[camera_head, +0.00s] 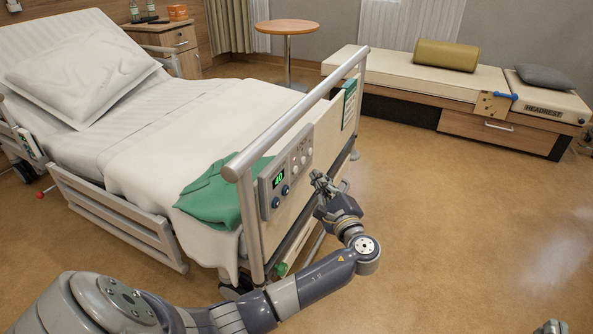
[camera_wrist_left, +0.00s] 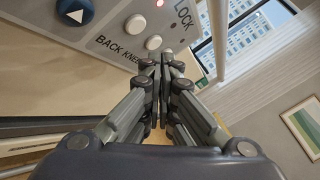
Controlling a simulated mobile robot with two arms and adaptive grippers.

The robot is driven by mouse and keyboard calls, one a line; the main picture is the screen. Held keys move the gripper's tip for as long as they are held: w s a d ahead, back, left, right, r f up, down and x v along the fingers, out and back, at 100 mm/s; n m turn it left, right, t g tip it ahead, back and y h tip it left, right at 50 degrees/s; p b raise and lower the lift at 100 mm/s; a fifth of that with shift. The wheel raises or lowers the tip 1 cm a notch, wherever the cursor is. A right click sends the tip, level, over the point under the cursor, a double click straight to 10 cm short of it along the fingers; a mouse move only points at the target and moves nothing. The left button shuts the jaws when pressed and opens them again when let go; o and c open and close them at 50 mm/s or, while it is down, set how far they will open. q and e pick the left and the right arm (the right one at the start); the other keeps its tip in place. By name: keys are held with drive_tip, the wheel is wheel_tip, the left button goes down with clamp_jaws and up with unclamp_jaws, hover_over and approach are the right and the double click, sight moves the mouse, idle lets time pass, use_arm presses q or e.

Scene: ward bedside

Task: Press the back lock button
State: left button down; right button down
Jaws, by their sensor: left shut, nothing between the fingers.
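The control panel (camera_head: 286,172) is on the bed's footboard, with a green-lit display and several buttons. In the left wrist view the panel (camera_wrist_left: 105,18) shows the labels LOCK, BACK and KNEE. A white round button (camera_wrist_left: 135,24) lies nearest the BACK label, and another white button (camera_wrist_left: 153,42) lies nearer KNEE. My left gripper (camera_head: 318,181) is shut and empty, just in front of the panel's right side. In the wrist view its fingertips (camera_wrist_left: 159,64) are close below the KNEE button; contact cannot be told. My right gripper (camera_head: 553,327) shows only partly at the bottom right.
The bed's end rail (camera_head: 300,112) stands above and beside the panel. A green cloth (camera_head: 218,192) lies on the bed near the panel. A bench with a bolster (camera_head: 446,55) is at the back right. The floor (camera_head: 460,220) right of the bed is clear.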

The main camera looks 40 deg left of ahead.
use_arm(q)
drive_tip(key=shift+w+d, duration=0.15)
drive_tip(key=shift+d, duration=0.5)
drive_tip(key=shift+w+d, duration=0.15)
drive_tip(key=shift+d, duration=0.45)
use_arm(e)
drive_tip(key=shift+r, duration=0.3)
